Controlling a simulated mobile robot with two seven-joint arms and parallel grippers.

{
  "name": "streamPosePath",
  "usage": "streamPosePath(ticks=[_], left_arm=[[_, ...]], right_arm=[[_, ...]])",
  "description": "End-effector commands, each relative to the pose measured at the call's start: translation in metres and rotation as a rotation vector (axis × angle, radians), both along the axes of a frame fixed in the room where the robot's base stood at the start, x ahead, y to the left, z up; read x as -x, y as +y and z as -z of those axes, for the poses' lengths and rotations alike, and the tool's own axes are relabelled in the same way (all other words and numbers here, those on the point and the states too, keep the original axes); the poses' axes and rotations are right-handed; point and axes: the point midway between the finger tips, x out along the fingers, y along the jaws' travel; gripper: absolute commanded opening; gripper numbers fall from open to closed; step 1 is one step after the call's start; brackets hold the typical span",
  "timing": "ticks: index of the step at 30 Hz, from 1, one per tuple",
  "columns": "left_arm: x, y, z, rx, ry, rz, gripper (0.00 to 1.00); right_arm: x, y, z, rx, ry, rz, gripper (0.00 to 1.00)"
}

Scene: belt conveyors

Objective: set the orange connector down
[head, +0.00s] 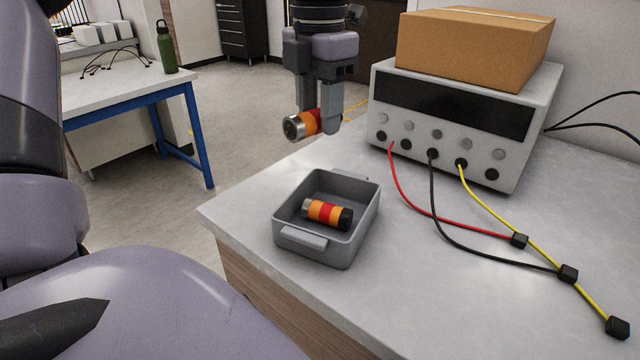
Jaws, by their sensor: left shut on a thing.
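My left gripper (318,124) points down above the far left edge of the grey tray. It is shut on an orange connector (299,126) with a silver end and a red band, held level in the air. The fingers hide part of this connector. A second orange connector (326,213), with a red band, a silver end and a black end, lies on the floor of the grey tray (369,208). The held connector is apart from the tray. My right gripper is not in view.
The tray stands near the left edge of a grey worktop (420,300). An instrument (457,120) with a cardboard box (474,40) on top stands behind it. Red, black and yellow leads (480,195) run across the right side. The worktop front is clear.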

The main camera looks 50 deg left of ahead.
Motion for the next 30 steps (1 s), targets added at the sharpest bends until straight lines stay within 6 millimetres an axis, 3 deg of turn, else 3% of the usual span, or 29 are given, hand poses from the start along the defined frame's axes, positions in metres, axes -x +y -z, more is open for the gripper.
streamPosePath(ticks=[3,9,17,24,30], left_arm=[[0.001,0.000,0.034,0.004,0.005,0.002,0.09],[0.001,0.000,0.071,0.001,0.002,0.001,0.09],[0.000,0.000,0.091,0.002,0.001,0.000,0.09],[0.001,0.000,0.123,0.002,0.001,0.000,0.09],[0.000,0.000,0.123,0.001,-0.002,0.000,0.09]], right_arm=[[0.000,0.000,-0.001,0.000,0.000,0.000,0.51],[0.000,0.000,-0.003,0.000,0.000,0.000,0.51],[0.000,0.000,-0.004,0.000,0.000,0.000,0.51],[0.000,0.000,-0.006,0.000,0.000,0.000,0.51],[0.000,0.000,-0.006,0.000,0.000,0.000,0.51]])
